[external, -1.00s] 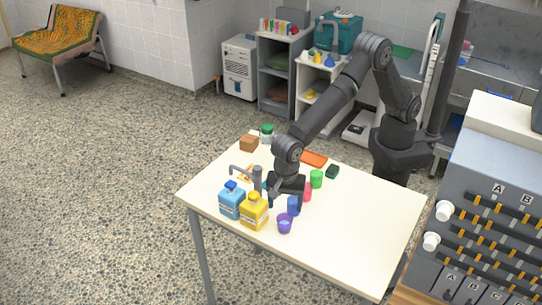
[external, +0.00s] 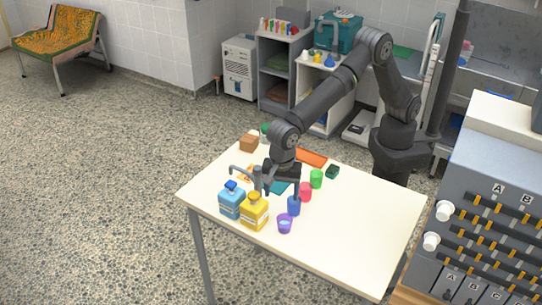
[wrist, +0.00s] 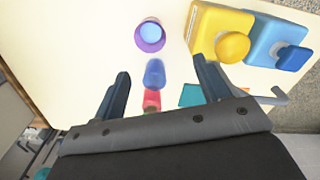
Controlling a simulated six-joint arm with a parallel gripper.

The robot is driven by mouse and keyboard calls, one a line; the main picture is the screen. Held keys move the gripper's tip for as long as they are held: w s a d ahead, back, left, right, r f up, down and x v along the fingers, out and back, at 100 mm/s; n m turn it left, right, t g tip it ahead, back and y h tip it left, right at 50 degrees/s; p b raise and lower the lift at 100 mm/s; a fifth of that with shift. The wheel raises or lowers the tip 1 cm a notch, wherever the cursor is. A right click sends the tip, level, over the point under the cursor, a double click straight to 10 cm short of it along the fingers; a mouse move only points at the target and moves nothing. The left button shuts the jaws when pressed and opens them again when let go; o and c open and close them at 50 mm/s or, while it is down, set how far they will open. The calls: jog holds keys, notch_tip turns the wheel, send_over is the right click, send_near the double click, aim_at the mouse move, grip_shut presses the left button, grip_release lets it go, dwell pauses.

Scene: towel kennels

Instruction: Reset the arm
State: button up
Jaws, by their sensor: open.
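My gripper (external: 282,194) is open and points down over the front middle of the white table (external: 345,235). In the wrist view its two fingers (wrist: 161,72) stand apart, with nothing clearly held. A blue cup (external: 293,206) is close to the right finger in the external view; it shows between the fingers in the wrist view (wrist: 154,74). I cannot tell if a finger touches it. A purple cup (external: 285,224) is in front, with something light blue inside. A red cup (external: 305,192) and a green cup (external: 316,179) stand behind the blue cup in a row.
A light blue bottle (external: 231,203) and a yellow bottle (external: 255,213) stand left of the gripper, near a grey spout. A teal item (external: 278,187), brown block (external: 249,144), orange strip (external: 312,158) and dark green block (external: 332,172) lie behind. The table's right side is clear.

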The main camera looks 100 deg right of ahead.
jog(key=shift+m, duration=0.7)
jog(key=w+d+r, duration=0.1)
jog(key=d+r, duration=0.1)
jog(key=d, duration=0.1)
jog(key=w+d+r, duration=0.1)
jog(key=d+r, duration=0.1)
jog(key=d, duration=0.2)
jog(key=w+d+r, duration=0.2)
jog(key=d+r, duration=0.1)
jog(key=d, duration=0.1)
jog(key=shift+d, duration=0.1)
jog(key=s+d+f+n, duration=0.1)
jog(key=s+d+f, duration=0.6)
jog(key=d+f, duration=0.15)
jog(key=f, duration=0.8)
jog(key=shift+d+f, duration=0.35)
jog(key=shift+f, duration=0.05)
jog(key=shift+r, duration=0.15)
jog(key=w+a+r, duration=0.2)
jog(key=w+r, duration=0.1)
jog(key=r, duration=0.5)
jog(key=w+a+r+m, duration=0.1)
jog(key=w+a+r, duration=0.2)
jog(key=r, duration=0.5)
jog(key=shift+w+a+r, duration=0.25)
jog(key=shift+r, duration=0.15)
